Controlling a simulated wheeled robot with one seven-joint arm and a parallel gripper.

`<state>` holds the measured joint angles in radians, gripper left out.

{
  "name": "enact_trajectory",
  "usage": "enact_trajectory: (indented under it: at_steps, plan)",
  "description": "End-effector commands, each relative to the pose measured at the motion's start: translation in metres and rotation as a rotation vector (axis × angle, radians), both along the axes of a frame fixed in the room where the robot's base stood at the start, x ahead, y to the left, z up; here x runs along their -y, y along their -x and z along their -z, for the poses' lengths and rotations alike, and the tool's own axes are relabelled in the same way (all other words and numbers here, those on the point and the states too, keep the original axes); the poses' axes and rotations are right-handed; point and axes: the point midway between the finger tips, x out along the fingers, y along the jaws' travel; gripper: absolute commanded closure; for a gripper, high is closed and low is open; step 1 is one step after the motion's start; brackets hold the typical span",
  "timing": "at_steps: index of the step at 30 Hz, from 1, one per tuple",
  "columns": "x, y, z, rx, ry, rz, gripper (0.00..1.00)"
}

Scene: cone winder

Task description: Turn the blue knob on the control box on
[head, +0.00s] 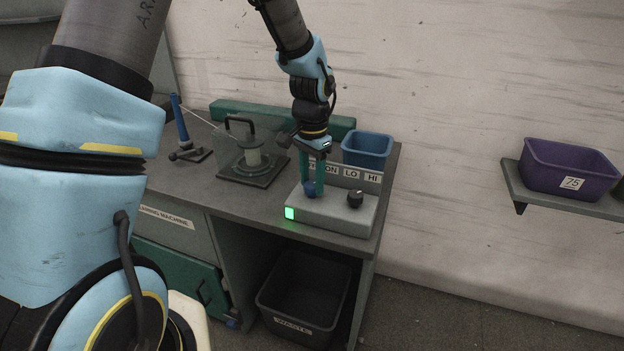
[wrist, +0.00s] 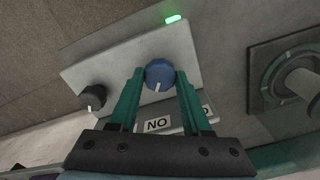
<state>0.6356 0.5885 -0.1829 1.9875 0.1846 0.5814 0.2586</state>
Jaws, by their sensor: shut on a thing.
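The white control box (head: 333,212) stands on the right part of the bench top. The blue knob (head: 309,188) is on its top, left of a black knob (head: 355,198). My gripper (head: 312,183) points down from above with its green fingers shut on the blue knob. In the wrist view the blue knob (wrist: 160,74) sits between the fingertips, and its white pointer line faces the label panel.
A blue bin (head: 367,149) stands just behind the control box. A cone holder with a handled clear shield (head: 252,150) and a blue-handled lever (head: 181,122) are on the left. A black waste bin (head: 305,295) is below. A purple bin (head: 567,170) sits on the right shelf.

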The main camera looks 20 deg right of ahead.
Motion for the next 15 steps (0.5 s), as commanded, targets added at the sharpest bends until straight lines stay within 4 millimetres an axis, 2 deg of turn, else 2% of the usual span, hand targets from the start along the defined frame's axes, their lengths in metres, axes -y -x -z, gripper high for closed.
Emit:
enact_trajectory:
  at_steps: [1,2,9,15]
  plan:
    - [0.0004,-0.0003,-0.0002,0.001,0.001,0.002,1.00]
    - [0.0004,-0.0003,-0.0002,0.001,0.001,0.002,0.50]
    - [0.0003,-0.0001,-0.0002,0.001,0.001,0.001,0.23]
    - [0.0001,0.0000,-0.0001,0.000,0.000,0.000,0.22]
